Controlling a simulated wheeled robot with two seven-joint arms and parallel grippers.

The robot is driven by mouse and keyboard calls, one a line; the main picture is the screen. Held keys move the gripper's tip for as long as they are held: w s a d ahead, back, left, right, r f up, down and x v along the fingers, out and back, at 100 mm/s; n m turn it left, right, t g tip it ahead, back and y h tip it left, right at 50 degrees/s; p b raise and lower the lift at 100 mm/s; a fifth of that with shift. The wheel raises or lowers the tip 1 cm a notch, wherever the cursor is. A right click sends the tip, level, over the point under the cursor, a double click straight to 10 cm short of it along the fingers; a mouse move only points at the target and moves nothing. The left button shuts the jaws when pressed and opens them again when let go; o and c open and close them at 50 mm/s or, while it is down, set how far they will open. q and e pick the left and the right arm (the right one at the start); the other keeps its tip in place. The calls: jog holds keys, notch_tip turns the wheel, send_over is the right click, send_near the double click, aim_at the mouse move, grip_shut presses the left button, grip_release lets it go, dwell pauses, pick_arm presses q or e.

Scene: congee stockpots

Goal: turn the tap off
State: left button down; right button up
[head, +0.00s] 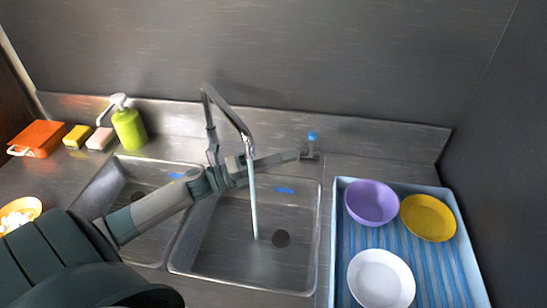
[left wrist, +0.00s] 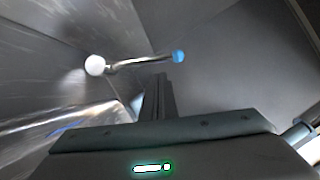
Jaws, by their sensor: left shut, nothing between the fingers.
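The tap's curved metal spout (head: 232,112) rises behind the sinks. A stream of water (head: 253,200) runs from it into the right basin. The tap handle with a blue tip (head: 312,136) stands at the back ledge, right of the spout. In the left wrist view it is a metal lever with a blue end (left wrist: 178,56) and a round white end. My left gripper (head: 297,155) is shut and empty, its tips just left of the handle. In the left wrist view its fingers (left wrist: 160,80) point at the lever; contact cannot be told. My right gripper is out of view.
A blue tray (head: 338,235) at right holds a purple bowl (head: 371,201), a yellow bowl (head: 428,217) and a white bowl (head: 381,279). A green soap bottle (head: 129,129), sponges and an orange box (head: 38,138) stand at back left. A wall rises behind.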

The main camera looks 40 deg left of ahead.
pick_arm(q)
jog(key=shift+p+x, duration=0.75)
jog(key=shift+x, duration=1.5)
jog(key=w+r+n+p, duration=0.1)
jog(key=w+a+n+y+p, duration=0.1)
jog(key=p, duration=0.1)
jog(key=w+a+r+n+p, duration=0.1)
jog(key=w+n+p, duration=0.1)
jog(key=shift+w+r+g+y, duration=0.15)
jog(key=shift+r+g+y, duration=0.15)
jog(key=shift+r+g, duration=0.1)
